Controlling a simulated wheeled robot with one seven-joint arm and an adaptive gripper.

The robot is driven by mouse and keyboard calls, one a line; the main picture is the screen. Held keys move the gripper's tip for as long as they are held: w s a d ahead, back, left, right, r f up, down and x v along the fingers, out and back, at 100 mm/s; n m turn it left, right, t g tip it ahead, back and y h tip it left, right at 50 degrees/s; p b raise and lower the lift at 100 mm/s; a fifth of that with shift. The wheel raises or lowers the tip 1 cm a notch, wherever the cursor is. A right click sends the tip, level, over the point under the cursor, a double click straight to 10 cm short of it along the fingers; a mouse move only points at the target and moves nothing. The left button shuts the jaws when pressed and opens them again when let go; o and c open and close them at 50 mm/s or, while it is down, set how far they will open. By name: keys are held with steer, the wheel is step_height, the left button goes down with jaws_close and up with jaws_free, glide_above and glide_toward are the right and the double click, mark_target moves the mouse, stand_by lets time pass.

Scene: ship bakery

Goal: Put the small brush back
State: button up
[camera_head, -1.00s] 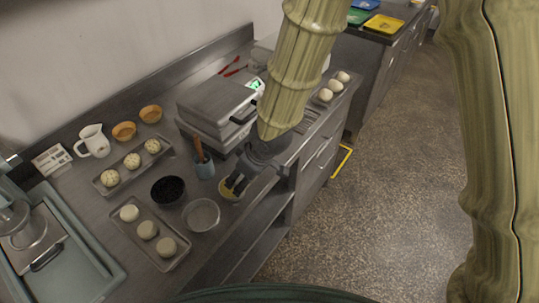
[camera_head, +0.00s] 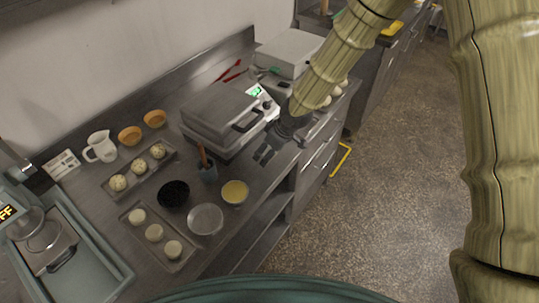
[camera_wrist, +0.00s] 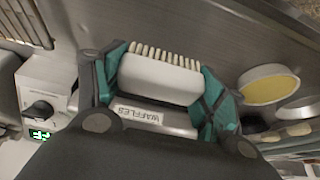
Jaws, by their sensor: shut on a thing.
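The small brush (camera_wrist: 160,78), a white block with a row of pale bristles along its far edge, sits between the teal fingers of my gripper (camera_wrist: 160,85) in the wrist view. My gripper is shut on it. A grey piece labelled "WAFFLES" (camera_wrist: 138,115) shows just below the brush; I cannot tell whether it touches the brush. In the head view my gripper (camera_head: 265,155) hangs over the counter, right of a blue-grey cup (camera_head: 209,174) holding a brown-handled tool. The brush cannot be made out there. The bowl of yellow liquid (camera_head: 235,192) stands in front of it.
A waffle iron (camera_head: 215,115) with a green display stands behind my gripper. A dark-filled bowl (camera_head: 173,194), a pale bowl (camera_head: 206,219) and a dough tray (camera_head: 130,220) stand to the left.

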steer(key=shift+f+p, duration=0.8)
steer(key=shift+f, duration=0.95)
steer(key=shift+s+f, duration=0.1)
steer(key=shift+f, duration=0.15)
steer(key=o, duration=0.9)
steer(key=shift+o, duration=0.8)
steer(key=shift+f, duration=0.15)
steer(key=shift+r, duration=0.2)
steer(key=shift+r, duration=0.25)
steer(key=b+v, duration=0.3)
steer(key=v, duration=0.9)
